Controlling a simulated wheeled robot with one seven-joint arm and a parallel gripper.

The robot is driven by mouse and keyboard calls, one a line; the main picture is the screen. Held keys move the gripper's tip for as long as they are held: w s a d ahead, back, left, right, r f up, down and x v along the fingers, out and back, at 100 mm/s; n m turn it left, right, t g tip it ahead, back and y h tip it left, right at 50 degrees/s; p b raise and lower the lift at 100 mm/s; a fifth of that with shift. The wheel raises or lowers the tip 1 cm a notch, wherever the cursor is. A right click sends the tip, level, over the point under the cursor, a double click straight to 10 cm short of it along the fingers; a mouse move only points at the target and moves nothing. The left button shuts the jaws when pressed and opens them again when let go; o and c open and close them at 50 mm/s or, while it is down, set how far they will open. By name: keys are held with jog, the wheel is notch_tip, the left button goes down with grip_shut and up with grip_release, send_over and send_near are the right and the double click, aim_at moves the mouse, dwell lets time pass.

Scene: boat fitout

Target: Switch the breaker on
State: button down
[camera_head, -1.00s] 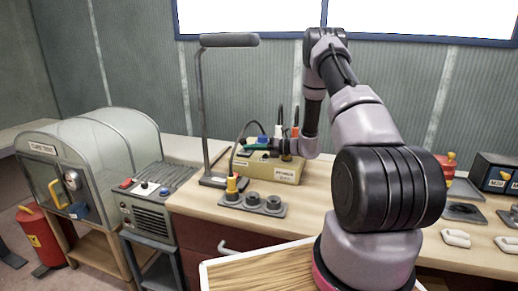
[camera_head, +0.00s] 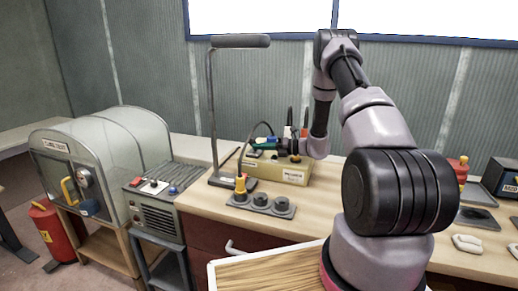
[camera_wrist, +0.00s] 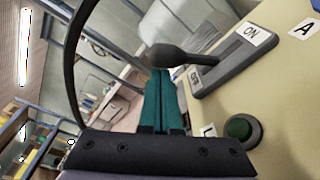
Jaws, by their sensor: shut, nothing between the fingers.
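The breaker is on a beige box (camera_head: 282,172) on the bench, under my arm's end. In the wrist view its black lever (camera_wrist: 185,56) stands out from a grey slotted plate (camera_wrist: 236,66). The plate has an ON label at its upper right end and what looks like an OFF label at its lower left end.
A dark green round button or lamp (camera_wrist: 240,128) sits on the box beside my fingers. A black cable (camera_wrist: 72,60) arches past on the left. A lamp stand (camera_head: 212,110) and a socket block with a yellow plug (camera_head: 262,204) stand close to the box.

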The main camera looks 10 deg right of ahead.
jog(key=shift+w+r, duration=0.1)
jog(key=shift+r, duration=0.05)
jog(key=m, duration=0.1)
jog(key=w+d+r+m, duration=0.1)
jog(key=shift+w+m, duration=0.1)
jog(key=shift+m, duration=0.2)
jog(key=m, duration=0.1)
jog(key=w+d+m+y, duration=0.1)
jog(key=shift+w+r+m, duration=0.2)
jog(key=shift+r+m, duration=0.1)
jog(key=shift+r, duration=0.1)
jog(key=w+m, duration=0.1)
jog(key=w+d+m, duration=0.1)
jog(key=m, duration=0.1)
jog(key=shift+d+r+m, duration=0.15)
jog(key=shift+r+m, duration=0.05)
jog(key=shift+m, duration=0.1)
jog(key=shift+w+d, duration=0.2)
jog(key=shift+w, duration=0.3)
notch_tip(320, 180, up, 10)
dwell(0.4)
